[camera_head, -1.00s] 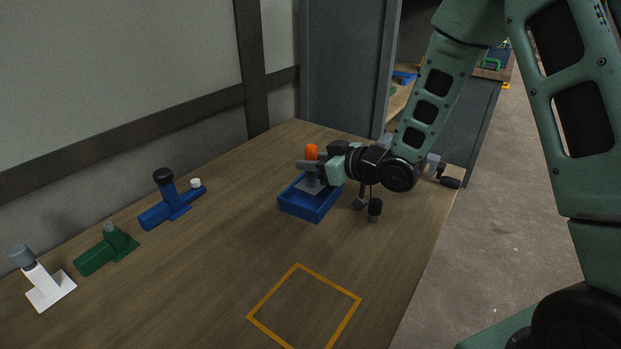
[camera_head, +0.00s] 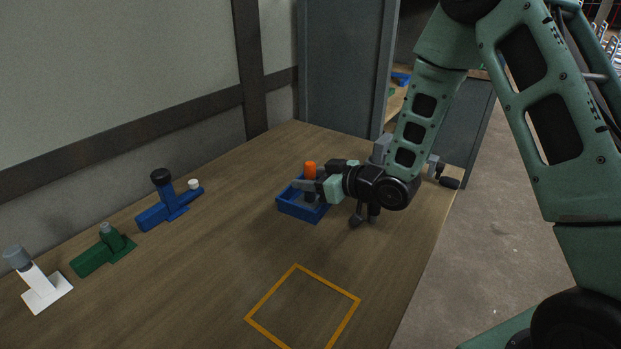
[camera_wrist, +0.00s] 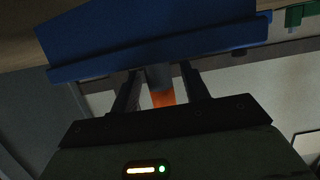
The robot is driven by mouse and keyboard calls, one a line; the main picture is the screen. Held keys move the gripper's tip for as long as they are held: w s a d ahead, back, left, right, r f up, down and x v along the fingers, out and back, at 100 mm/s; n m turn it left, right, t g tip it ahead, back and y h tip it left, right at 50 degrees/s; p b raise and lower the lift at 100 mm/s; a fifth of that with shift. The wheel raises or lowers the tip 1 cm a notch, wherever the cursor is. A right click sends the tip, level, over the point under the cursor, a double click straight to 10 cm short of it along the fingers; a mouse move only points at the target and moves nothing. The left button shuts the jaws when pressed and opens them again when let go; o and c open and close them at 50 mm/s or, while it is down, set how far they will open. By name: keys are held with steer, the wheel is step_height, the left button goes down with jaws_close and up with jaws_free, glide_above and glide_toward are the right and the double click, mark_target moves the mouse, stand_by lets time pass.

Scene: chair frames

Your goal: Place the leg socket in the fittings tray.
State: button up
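The leg socket, as I take it, is a grey upright piece with an orange top (camera_head: 310,168). It stands inside the blue fittings tray (camera_head: 298,210), its base partly hidden by the tray wall and my gripper. My gripper (camera_head: 308,186) reaches in from the right, low over the tray, with its fingers around the stem. In the wrist view, the socket's grey stem and orange end (camera_wrist: 161,88) lie between the two fingers (camera_wrist: 160,88). A gap shows on each side, so the gripper looks open. The tray also fills the top of that view (camera_wrist: 150,45).
On the left stand a blue fitting with a black top (camera_head: 165,203), a green fitting (camera_head: 103,250) and a white fitting with a grey top (camera_head: 42,285). An orange square outline (camera_head: 303,310) marks bare table in front. A grey cabinet panel (camera_head: 340,70) stands behind.

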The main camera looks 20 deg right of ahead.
steer(key=shift+r, duration=0.25)
steer(key=p+v, duration=0.8)
steer(key=v, duration=0.4)
steer(key=shift+p, duration=0.4)
steer(key=shift+a, duration=0.1)
